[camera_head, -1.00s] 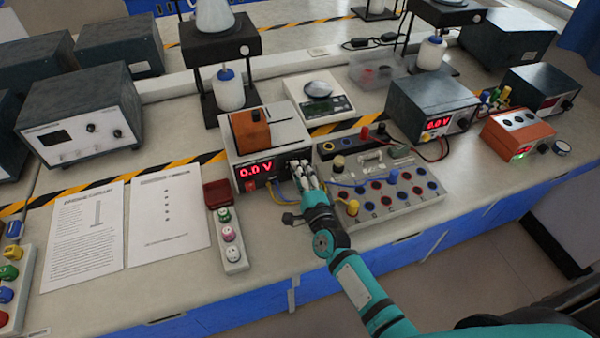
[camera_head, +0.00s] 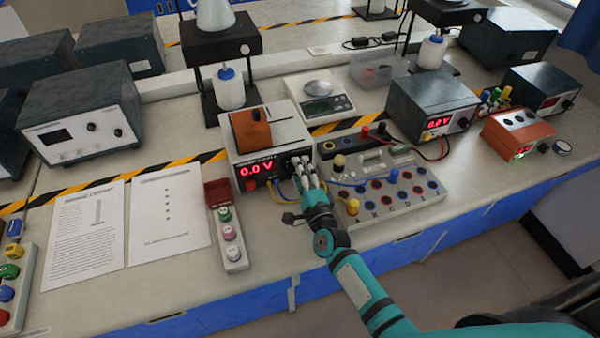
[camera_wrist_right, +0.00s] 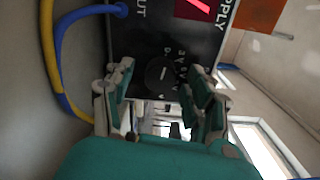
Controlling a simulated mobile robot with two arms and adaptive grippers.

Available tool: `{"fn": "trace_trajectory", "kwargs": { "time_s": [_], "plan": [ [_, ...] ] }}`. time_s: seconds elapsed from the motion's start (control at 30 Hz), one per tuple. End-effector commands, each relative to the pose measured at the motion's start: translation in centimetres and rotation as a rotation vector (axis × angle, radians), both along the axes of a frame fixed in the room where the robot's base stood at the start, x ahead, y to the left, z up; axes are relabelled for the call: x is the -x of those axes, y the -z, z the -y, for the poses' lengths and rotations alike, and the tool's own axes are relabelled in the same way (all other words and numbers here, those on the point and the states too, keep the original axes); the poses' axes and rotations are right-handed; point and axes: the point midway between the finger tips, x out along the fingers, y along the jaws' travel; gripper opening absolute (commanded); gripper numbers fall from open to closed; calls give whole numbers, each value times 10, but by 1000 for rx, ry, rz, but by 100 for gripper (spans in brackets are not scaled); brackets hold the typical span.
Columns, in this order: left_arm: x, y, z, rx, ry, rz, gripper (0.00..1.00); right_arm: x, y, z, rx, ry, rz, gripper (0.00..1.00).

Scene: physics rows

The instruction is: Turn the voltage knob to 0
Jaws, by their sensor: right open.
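The power supply (camera_head: 246,150) is a white box with a dark front panel, and its red display (camera_head: 256,169) reads 0.0 V. My right gripper (camera_head: 301,165) is at the right end of that panel and hides the knob in the head view. In the right wrist view the round black voltage knob (camera_wrist_right: 160,73) shows on the panel with a light pointer line. My right gripper (camera_wrist_right: 160,90) is open there, with its fingers on either side of the knob. Contact with the knob cannot be told. My left gripper is in neither view.
Blue and yellow cables (camera_wrist_right: 62,45) run close beside the gripper. A terminal board (camera_head: 385,205) stands just right of my wrist. A strip with coloured knobs (camera_head: 230,235) and paper sheets (camera_head: 85,235) lie to the left. The bench front is mostly clear.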

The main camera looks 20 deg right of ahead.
Motion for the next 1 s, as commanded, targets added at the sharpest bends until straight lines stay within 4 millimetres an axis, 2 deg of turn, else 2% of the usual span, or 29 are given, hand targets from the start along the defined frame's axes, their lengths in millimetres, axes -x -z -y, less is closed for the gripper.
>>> {"fn": "trace_trajectory", "kwargs": {
  "time_s": [0.17,0.6,0.8,1.0],
  "plan": [
    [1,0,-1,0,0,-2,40,14,1,1,-1,0,-2,55],
    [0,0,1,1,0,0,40,101,1,3,1,-2,-3,55],
    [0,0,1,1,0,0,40,118,0,4,1,-1,-1,55],
    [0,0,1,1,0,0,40,120,0,4,0,0,0,55]
  ]
}}
